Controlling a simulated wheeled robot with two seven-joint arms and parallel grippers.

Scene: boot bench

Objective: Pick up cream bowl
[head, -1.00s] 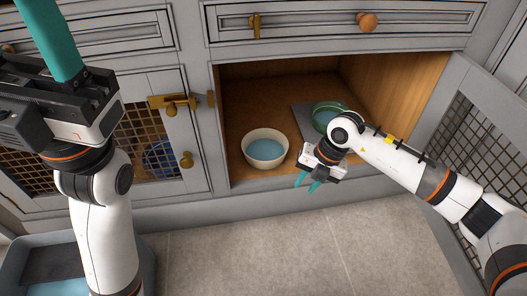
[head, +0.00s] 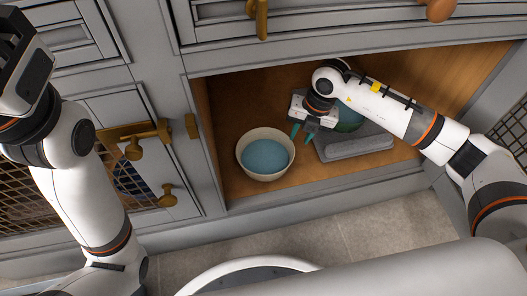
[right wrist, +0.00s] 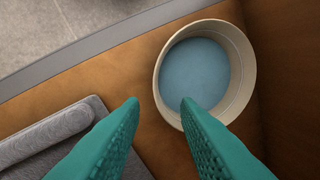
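The cream bowl (head: 243,165) stands upright on the cabinet's wooden floor, left of my right gripper, with a flat blue inside. It also shows in the right wrist view (right wrist: 244,75), past the fingertips. My right gripper (head: 300,138) is inside the cabinet opening, just right of the bowl. In the right wrist view its two teal fingers (right wrist: 160,101) are apart with nothing between them. The right fingertip overlaps the bowl's near rim in that picture; I cannot tell whether it touches. My left arm rises at the left; its fingers are out of the picture.
A green bowl (head: 350,119) is partly hidden behind my right arm. A grey mat (head: 355,147) with a raised edge lies right of the gripper. The cabinet's front ledge (head: 330,187) runs below the opening. An open mesh door (head: 512,130) stands at the right.

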